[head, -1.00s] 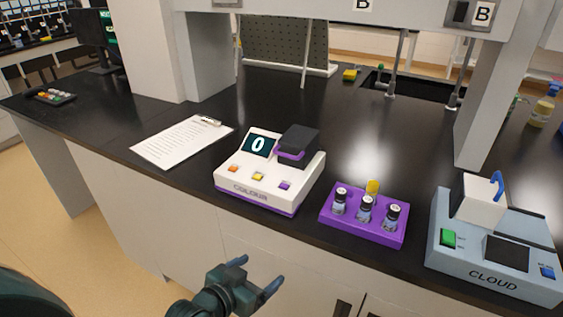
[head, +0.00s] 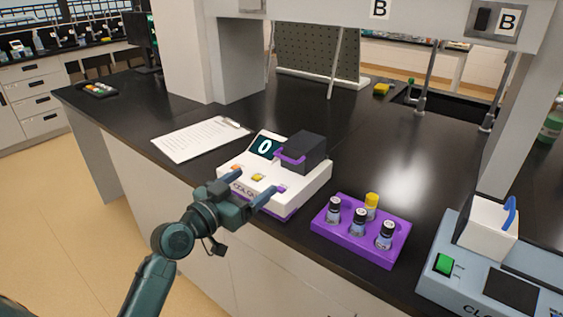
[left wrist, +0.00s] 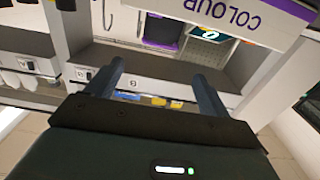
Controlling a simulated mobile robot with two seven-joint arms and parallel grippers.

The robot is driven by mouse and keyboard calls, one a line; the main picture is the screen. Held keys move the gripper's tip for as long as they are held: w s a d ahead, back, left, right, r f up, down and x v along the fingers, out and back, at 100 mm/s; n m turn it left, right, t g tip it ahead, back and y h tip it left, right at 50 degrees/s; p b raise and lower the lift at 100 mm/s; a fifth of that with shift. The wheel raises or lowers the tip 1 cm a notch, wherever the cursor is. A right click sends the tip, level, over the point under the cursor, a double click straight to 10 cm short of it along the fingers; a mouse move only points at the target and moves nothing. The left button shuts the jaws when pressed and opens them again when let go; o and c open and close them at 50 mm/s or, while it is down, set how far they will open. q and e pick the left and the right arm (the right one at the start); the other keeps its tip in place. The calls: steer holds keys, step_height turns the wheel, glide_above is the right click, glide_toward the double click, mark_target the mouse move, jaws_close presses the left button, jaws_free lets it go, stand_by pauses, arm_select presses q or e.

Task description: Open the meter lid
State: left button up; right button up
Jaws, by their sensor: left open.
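The white and purple colour meter (head: 235,168) stands on the black bench with a display reading 0. Its dark box-shaped lid (head: 307,148) is down, with a purple handle (head: 289,157) at its front. The meter shows upside down in the left wrist view (left wrist: 237,20), with its dark lid (left wrist: 160,32) beyond the fingers. My left gripper (head: 248,184) is open and empty, in front of the meter's button face and short of the handle. A pale blue cloud meter (head: 462,262) stands at the right; its white lid (head: 485,228) with a blue handle is down. My right gripper is out of view.
A purple rack (head: 340,242) with several vials, one yellow-capped, stands between the two meters. A clipboard with paper (head: 195,139) lies left of the colour meter. The bench behind the meters is mostly clear. A shelf post stands at the right.

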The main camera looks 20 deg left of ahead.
arm_select(q)
steer(key=p, duration=0.1)
glide_toward(300, 155)
steer(key=w, duration=0.6)
steer(key=shift+f, duration=0.15)
